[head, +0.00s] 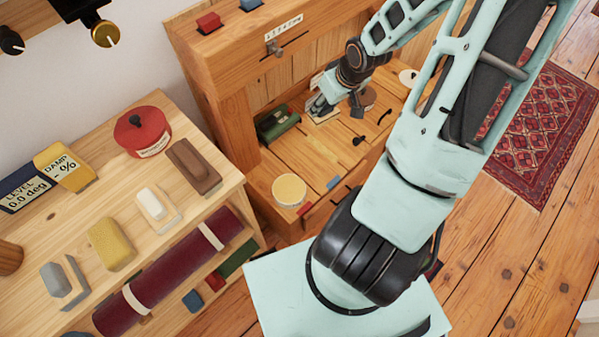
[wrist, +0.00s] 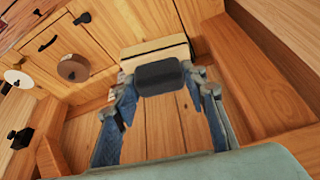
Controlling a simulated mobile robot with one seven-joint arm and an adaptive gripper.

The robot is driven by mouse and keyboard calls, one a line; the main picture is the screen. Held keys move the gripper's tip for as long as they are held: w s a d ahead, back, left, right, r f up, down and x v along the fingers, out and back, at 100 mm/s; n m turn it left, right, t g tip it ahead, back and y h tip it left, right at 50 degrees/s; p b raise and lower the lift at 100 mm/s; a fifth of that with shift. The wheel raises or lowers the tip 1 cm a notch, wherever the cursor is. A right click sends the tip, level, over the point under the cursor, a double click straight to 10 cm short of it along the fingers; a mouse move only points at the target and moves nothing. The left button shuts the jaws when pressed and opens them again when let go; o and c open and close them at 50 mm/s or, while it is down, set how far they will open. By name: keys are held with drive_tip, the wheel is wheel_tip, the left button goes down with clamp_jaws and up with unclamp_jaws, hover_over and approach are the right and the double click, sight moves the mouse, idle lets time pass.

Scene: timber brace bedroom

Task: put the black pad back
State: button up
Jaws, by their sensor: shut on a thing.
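The black pad (wrist: 158,76) is a dark, rounded block in the wrist view, held between the fingertips of my gripper (wrist: 160,88). A pale cream block (wrist: 155,52) with a dark line along it lies just beyond the pad; I cannot tell whether they touch. In the head view my gripper (head: 322,104) is inside the wooden desk's nook (head: 335,150), low over the boards. A pale piece (head: 324,117) shows beside the fingers there. The pad cannot be made out in the head view.
A green object (head: 277,123) stands left of my gripper. A brown disc (head: 368,97) and a white disc (head: 408,77) lie right of it. A round cream disc (head: 289,190) is at the desk's front. The left shelf (head: 75,215) holds a red tin (head: 141,132) and several blocks.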

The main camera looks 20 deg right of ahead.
drive_tip(key=s+d+f+n+b, duration=0.1)
drive_tip(key=s+f+b, duration=0.3)
drive_tip(key=f, duration=0.7)
drive_tip(key=s+d+f+n+b, duration=0.1)
drive_tip(key=d+f+b, duration=0.1)
drive_tip(key=f+b, duration=0.6)
drive_tip(key=shift+y, duration=0.4)
drive_tip(key=w+a+f+b, duration=0.2)
drive_tip(key=w+f, duration=0.1)
drive_tip(key=w+a+f+b, duration=0.2)
drive_tip(key=w+a+f, duration=0.1)
drive_tip(key=w+f, duration=0.1)
drive_tip(key=w+a+f+b, duration=0.1)
drive_tip(key=w+a+f, duration=0.1)
drive_tip(key=w+f, duration=0.1)
drive_tip(key=shift+b+x, duration=0.4)
drive_tip(key=shift+x, duration=0.4)
drive_tip(key=shift+w+a+f, duration=0.1)
drive_tip(key=shift+a+f, duration=0.1)
drive_tip(key=shift+f, duration=0.05)
drive_tip(key=shift+w+a+f+b, duration=0.15)
drive_tip(key=shift+f+b, duration=0.85)
drive_tip(key=shift+f, duration=0.65)
drive_tip(key=shift+f, duration=0.15)
drive_tip(key=o, duration=1)
